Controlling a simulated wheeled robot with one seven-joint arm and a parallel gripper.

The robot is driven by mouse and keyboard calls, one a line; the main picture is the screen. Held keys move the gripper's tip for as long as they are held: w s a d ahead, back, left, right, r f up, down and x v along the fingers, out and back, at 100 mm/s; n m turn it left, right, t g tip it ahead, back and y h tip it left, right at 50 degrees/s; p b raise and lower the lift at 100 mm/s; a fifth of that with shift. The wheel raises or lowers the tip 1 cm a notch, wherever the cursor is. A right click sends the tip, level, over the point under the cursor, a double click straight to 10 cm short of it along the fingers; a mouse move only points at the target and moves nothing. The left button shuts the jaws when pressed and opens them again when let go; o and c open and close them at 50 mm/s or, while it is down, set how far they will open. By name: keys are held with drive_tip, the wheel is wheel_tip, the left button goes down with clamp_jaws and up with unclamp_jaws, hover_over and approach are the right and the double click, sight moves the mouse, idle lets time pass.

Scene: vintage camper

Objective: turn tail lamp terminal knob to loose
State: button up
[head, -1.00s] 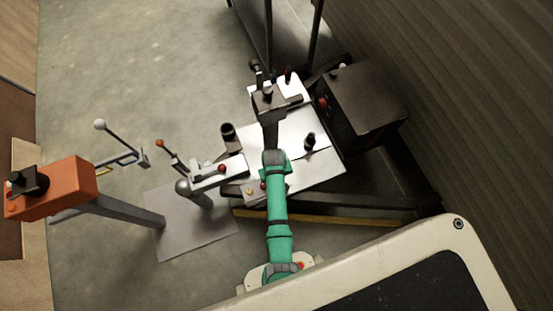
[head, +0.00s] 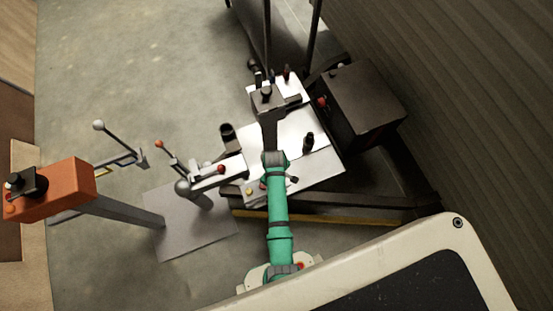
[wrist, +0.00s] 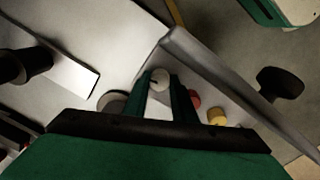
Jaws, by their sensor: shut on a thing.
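A small pale round knob (wrist: 159,80) with a dark mark stands on a grey panel in the wrist view. My gripper (wrist: 161,74) has its two dark green fingers on either side of it and is shut on it. No label can be read, so I cannot tell its marked position. A red button (wrist: 195,99) and a yellow button (wrist: 217,117) sit to the right of the fingers, and a grey round knob (wrist: 111,101) to the left. In the head view my green arm hides the knob and fingertips; the yellow button (head: 249,191) shows beside it.
A black box (head: 362,110) stands right of the white bench top (head: 300,125). Dark upright posts (head: 309,142) rise from the bench. An orange box (head: 60,190) on a stand is at left. A dark knob (wrist: 280,83) shows at right in the wrist view. Open floor lies upper left.

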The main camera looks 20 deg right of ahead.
drive_tip(key=shift+s, duration=0.1)
drive_tip(key=o, duration=1)
drive_tip(key=shift+o, duration=0.2)
drive_tip(key=shift+a+r, duration=0.1)
drive_tip(key=shift+r, duration=0.25)
wheel_tip(320, 180, up, 10)
